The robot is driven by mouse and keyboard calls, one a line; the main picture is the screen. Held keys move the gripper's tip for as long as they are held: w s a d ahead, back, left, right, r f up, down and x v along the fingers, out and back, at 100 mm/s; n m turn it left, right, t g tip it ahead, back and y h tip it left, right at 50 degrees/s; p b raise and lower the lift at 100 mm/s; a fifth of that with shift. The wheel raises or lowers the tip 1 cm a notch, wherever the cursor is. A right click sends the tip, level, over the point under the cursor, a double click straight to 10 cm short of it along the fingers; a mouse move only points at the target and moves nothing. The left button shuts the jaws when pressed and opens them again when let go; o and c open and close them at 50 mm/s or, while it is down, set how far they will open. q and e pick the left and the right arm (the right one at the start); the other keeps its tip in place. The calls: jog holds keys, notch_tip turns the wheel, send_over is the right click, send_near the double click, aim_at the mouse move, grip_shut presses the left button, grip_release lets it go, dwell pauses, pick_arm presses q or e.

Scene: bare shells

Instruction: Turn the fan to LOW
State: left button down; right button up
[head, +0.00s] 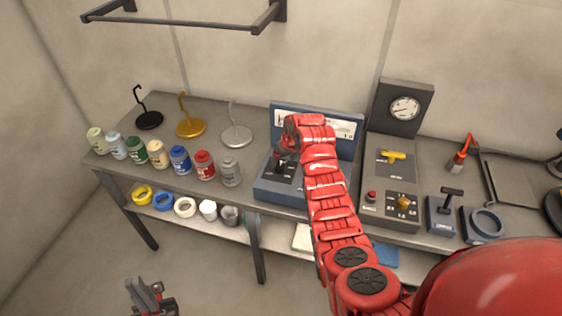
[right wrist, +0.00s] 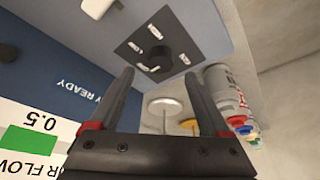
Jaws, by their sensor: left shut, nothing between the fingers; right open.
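A blue unit (head: 264,190) with a sloping front and an upright gauge panel stands mid-bench. In the right wrist view its blue face (right wrist: 200,25) carries a black knob (right wrist: 158,58) on a dark plate with several small white labels, too small to read; I cannot tell the knob's setting. Beside it are a green band and "FLOW" lettering. My right gripper (head: 281,160) is over this front; in the right wrist view its open fingers (right wrist: 160,88) point toward the knob, apart from it. My left gripper (head: 147,296) is shut and empty, low in front of the bench.
Several jars (head: 180,160) line the bench's left front edge, with black, gold and grey hook stands (head: 236,137) behind. Right of the blue unit is a grey console (head: 388,185) with yellow knobs and a dial. A rail (head: 190,22) hangs on the wall above.

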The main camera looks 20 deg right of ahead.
aim_at(280, 166)
jog(key=shift+p+x, duration=0.6)
jog(key=shift+x, duration=1.75)
jog(key=shift+c, duration=0.2)
grip_shut()
